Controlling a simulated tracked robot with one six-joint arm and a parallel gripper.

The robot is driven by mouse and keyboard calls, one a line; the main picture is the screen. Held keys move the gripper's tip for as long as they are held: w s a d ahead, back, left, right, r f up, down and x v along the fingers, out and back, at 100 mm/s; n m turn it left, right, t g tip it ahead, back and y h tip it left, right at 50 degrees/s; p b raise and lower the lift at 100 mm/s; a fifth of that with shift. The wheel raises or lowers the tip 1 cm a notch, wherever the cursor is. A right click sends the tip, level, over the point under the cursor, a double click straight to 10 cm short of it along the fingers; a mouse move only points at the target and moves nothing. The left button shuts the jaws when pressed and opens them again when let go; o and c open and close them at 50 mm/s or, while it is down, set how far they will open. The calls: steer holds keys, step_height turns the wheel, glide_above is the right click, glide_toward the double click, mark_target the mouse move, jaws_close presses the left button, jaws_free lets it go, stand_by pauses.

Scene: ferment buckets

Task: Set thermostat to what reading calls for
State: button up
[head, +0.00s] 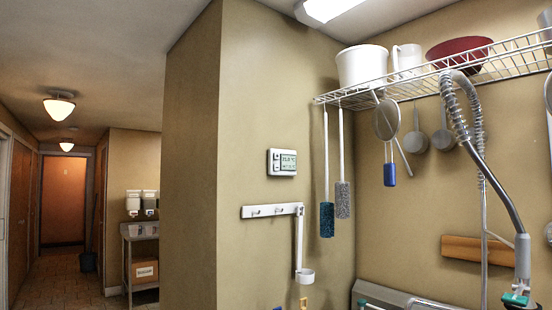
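A small white thermostat (282,162) is fixed to the tan wall left of the wire shelf. Its grey display shows dark digits, perhaps in the low twenties, too small to read surely. Small buttons may sit on its front, but I cannot make them out. A white bucket (362,67) stands on the wire shelf; no reading shows on it. My gripper is not in view.
A hook rail (272,210) with a hanging white ladle-like tool (300,245) is below the thermostat. Brushes (327,218) and pans hang under the wire shelf (430,75). A hose tap (500,200) stands at right. A hallway (65,270) opens at left.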

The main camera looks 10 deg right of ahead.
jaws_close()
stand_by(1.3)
